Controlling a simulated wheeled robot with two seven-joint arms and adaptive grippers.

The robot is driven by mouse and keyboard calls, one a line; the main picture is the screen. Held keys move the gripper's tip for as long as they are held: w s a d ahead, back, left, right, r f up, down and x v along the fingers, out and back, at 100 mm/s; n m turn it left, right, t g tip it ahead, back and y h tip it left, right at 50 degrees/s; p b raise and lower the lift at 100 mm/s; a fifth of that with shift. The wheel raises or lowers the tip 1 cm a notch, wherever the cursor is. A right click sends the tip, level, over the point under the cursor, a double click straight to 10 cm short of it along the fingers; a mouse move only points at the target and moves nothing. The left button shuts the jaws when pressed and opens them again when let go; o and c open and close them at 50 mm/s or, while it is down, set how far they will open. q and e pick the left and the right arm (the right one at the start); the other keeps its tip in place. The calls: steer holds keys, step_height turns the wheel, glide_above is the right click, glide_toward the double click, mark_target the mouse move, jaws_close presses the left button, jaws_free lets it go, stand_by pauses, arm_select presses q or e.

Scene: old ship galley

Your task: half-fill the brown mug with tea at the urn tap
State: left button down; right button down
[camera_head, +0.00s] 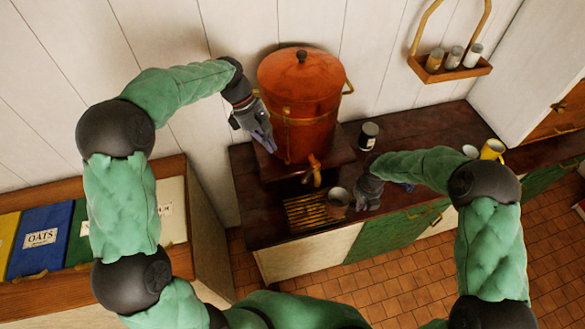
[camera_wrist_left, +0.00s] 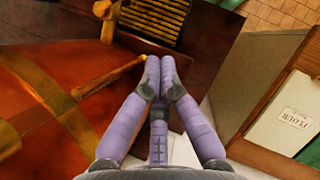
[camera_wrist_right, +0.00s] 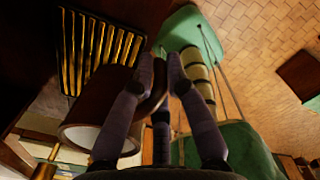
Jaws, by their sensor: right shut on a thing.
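The copper-coloured urn (camera_head: 300,95) stands on a dark wooden block on the counter. Its tap (camera_head: 314,170) points to the front, over the slatted drip tray (camera_head: 300,213). My right gripper (camera_head: 362,197) is shut on the brown mug (camera_head: 338,203), at the tray's right end, a little right of and below the tap in the head view. The mug also shows in the right wrist view (camera_wrist_right: 104,105); its contents cannot be made out. My left gripper (camera_head: 266,142) is beside the urn's left side, its fingertips together and empty in the left wrist view (camera_wrist_left: 154,68).
A dark labelled jar (camera_head: 368,136) stands right of the urn. A yellow mug (camera_head: 492,150) and a white one (camera_head: 470,151) stand at the counter's far right. A wall rack (camera_head: 450,72) holds small jars. Labelled bins (camera_head: 40,240) are at the left.

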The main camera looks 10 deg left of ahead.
arm_select(q)
steer(key=s+d+f, duration=0.2)
steer(key=d+f, duration=0.5)
steer(key=f, duration=0.1)
steer(key=shift+s+d, duration=0.2)
steer(key=shift+d, duration=0.05)
stand_by(0.4)
